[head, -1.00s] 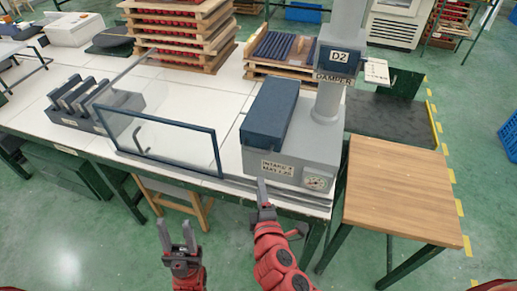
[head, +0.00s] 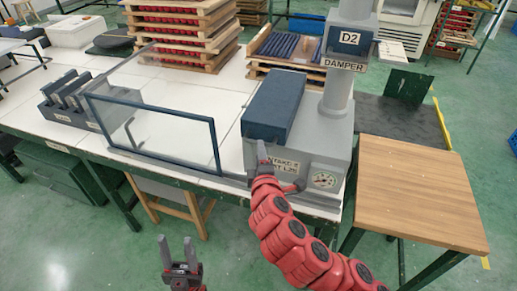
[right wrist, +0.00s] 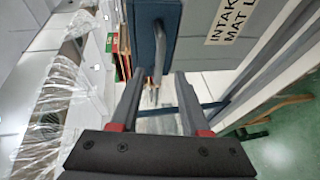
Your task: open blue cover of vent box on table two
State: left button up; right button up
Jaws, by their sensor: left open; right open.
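The grey vent box (head: 325,135) stands at the right end of the white table with its blue cover (head: 275,103) lying shut on top. My right gripper (head: 272,158) is at the box's front, just below the cover's near end, and hides part of the label. In the right wrist view, the blue cover (right wrist: 146,35) bears a grey handle (right wrist: 158,55). My open right gripper's fingers (right wrist: 158,85) stand either side of the handle's line, with no contact visible. My left gripper (head: 176,242) is open and empty, low in front of the table.
A blue-framed clear panel (head: 150,130) stands left of the box. A grey column with a D2 damper sign (head: 347,63) rises from the box's back. A wooden-topped table (head: 420,190) is at the right. Stacked wooden trays (head: 180,35) stand behind.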

jog(key=shift+w+a+f+p, duration=0.1)
jog(key=shift+w+f+p, duration=0.05)
jog(key=shift+w, duration=0.8)
jog(key=shift+w+a+f+p, duration=0.1)
jog(key=shift+w+f, duration=0.1)
jog(key=shift+w, duration=0.7)
jog(key=shift+w+a+f+p, duration=0.1)
jog(key=shift+w+f+p, duration=0.05)
jog(key=shift+w, duration=0.8)
grip_shut()
